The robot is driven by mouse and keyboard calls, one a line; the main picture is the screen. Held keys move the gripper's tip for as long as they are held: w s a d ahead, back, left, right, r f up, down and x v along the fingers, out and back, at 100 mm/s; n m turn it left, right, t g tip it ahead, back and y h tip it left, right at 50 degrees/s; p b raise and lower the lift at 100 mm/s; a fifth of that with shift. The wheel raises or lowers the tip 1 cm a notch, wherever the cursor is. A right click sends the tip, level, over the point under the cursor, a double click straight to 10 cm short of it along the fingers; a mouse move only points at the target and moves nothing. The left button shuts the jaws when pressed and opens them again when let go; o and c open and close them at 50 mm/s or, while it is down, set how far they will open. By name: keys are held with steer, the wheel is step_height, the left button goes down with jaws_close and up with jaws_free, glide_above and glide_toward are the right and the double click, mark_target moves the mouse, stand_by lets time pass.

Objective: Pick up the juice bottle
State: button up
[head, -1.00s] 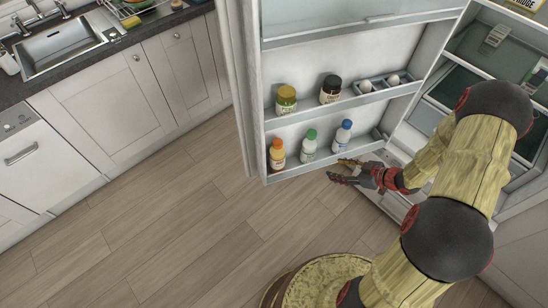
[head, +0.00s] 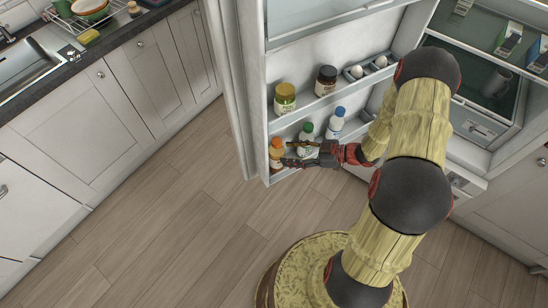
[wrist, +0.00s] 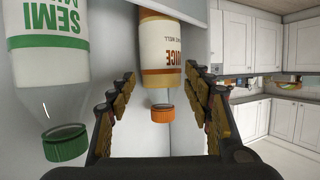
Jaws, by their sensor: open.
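The juice bottle (head: 276,152) has an orange cap and stands at the left end of the lower shelf in the open fridge door. In the wrist view, the juice bottle (wrist: 161,55) appears upside down between the finger lines, its orange cap toward me. My gripper (head: 287,153) is open and empty, close to the bottle; its fingers (wrist: 158,82) show on both sides in the wrist view. A green-capped semi-skimmed milk bottle (wrist: 50,60) stands just left of the fingers there; it shows partly behind my gripper in the head view (head: 306,133).
A blue-capped bottle (head: 336,122) stands further right on the same shelf. A yellow-capped jar (head: 285,98), a dark-lidded jar (head: 326,80) and an egg holder (head: 368,68) sit on the shelf above. The floor (head: 180,210) left of the door is clear.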

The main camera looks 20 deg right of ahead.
mark_target(277, 154)
steer(key=b+x, duration=0.2)
steer(key=x, duration=0.3)
steer(key=shift+w+a+f, duration=0.15)
steer(key=shift+a+f, duration=0.1)
steer(key=shift+a, duration=0.1)
steer(key=shift+c, duration=1.4)
steer(key=c, duration=1)
